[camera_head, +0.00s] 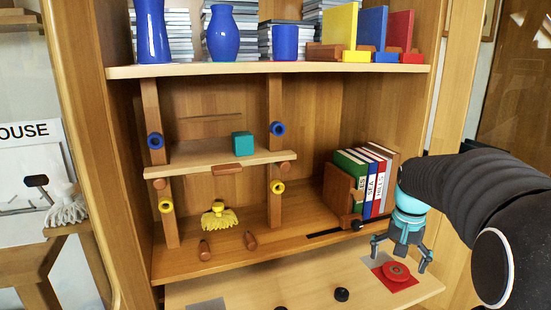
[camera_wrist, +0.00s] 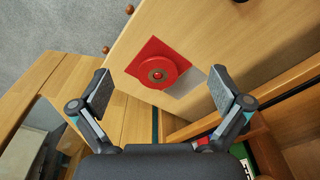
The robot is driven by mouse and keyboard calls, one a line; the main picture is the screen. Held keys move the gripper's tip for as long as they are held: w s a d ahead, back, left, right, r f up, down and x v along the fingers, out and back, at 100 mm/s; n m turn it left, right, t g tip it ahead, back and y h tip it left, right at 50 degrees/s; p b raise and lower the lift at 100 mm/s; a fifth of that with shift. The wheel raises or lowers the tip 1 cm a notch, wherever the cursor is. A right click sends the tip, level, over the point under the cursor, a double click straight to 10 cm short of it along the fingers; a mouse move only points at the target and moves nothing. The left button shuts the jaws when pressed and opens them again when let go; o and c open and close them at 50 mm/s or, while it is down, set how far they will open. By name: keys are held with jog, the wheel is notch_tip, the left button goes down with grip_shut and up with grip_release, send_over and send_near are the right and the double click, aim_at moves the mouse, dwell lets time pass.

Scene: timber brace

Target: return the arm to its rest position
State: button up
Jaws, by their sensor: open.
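My arm (camera_head: 455,185) reaches in from the right in the head view. My gripper (camera_head: 401,259) points down over the right end of the low front board (camera_head: 315,280). Its two fingers are spread apart with nothing between them. A round red disc with a knob (camera_head: 396,271) lies on a red square (camera_head: 402,284) on that board, just below the fingers. In the wrist view my gripper (camera_wrist: 167,98) is open, and the red disc (camera_wrist: 158,74) shows beyond the fingertips, apart from them.
Books (camera_head: 367,178) stand in a wooden holder left of my wrist. A small shelf (camera_head: 228,156) bears a teal cube (camera_head: 243,144). Blue vases (camera_head: 222,33) and coloured bookends stand on the upper shelf (camera_head: 270,68). A black knob (camera_head: 341,294) sits on the front board. The cabinet's right side panel is close to my arm.

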jog(key=s+a+n+t, duration=0.1)
jog(key=s+a+n, duration=0.1)
jog(key=s+a, duration=0.2)
jog(key=s+a+r+n+t, duration=0.1)
jog(key=s+a, duration=0.3)
jog(key=s, duration=0.6)
jog(key=s+a+r+n+t, duration=0.1)
jog(key=s+a+n+t, duration=0.1)
jog(key=s+a, duration=0.3)
jog(key=s, duration=0.3)
jog(key=shift+r+n+t+p, duration=0.25)
jog(key=shift+n+t+p, duration=0.05)
jog(key=shift+n+p, duration=0.1)
jog(key=shift+s, duration=0.1)
